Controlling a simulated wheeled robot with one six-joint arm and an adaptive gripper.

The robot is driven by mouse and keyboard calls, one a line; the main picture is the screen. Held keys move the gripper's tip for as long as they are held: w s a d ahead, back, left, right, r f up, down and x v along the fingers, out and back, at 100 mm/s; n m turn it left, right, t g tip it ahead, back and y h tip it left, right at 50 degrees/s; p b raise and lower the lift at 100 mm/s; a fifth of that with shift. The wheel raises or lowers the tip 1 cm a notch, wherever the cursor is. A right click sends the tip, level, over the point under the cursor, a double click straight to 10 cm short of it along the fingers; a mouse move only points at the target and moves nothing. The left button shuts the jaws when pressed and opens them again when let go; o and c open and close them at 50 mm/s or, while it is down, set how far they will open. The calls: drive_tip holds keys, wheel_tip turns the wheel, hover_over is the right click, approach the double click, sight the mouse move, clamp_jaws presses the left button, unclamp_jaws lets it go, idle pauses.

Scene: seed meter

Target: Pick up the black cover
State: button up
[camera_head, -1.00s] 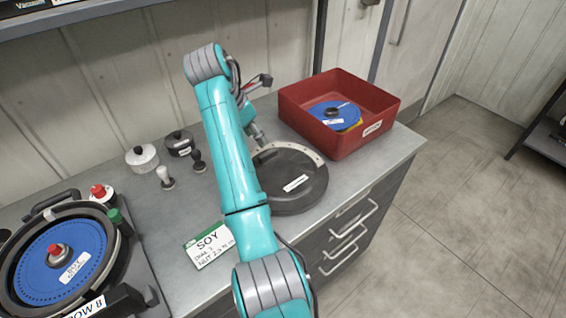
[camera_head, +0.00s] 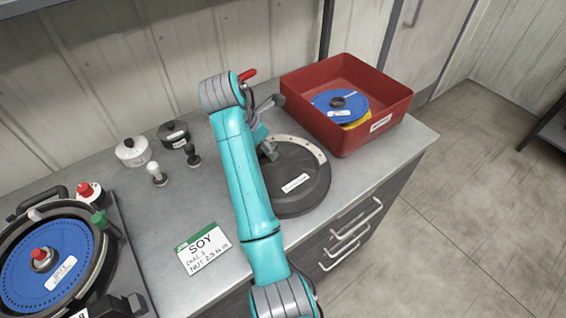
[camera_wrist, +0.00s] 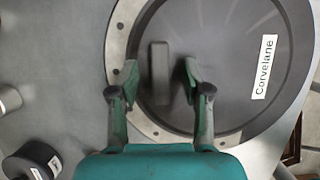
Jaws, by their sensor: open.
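The black cover (camera_head: 297,193) is a large round dark disc with a white label, lying on the bench. In the wrist view the cover (camera_wrist: 220,50) reads "Corvelane" and has a raised bar handle (camera_wrist: 159,73). A pale ring with holes (camera_wrist: 118,40) shows along its left and lower edge. My gripper (camera_head: 268,151) is over the cover's upper left part in the head view. In the wrist view my gripper (camera_wrist: 159,76) is open, with one finger on each side of the bar. I cannot tell its height above the cover, and the fingers look empty.
A red bin (camera_head: 345,135) with blue and yellow discs stands right behind the cover. Small white (camera_head: 131,150) and black pots (camera_head: 172,134) and two knobbed tools stand left. A SOY card (camera_head: 202,249) and a unit with a blue disc (camera_head: 48,262) lie front left.

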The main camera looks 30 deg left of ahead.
clamp_jaws()
drive_tip(key=shift+r, duration=0.15)
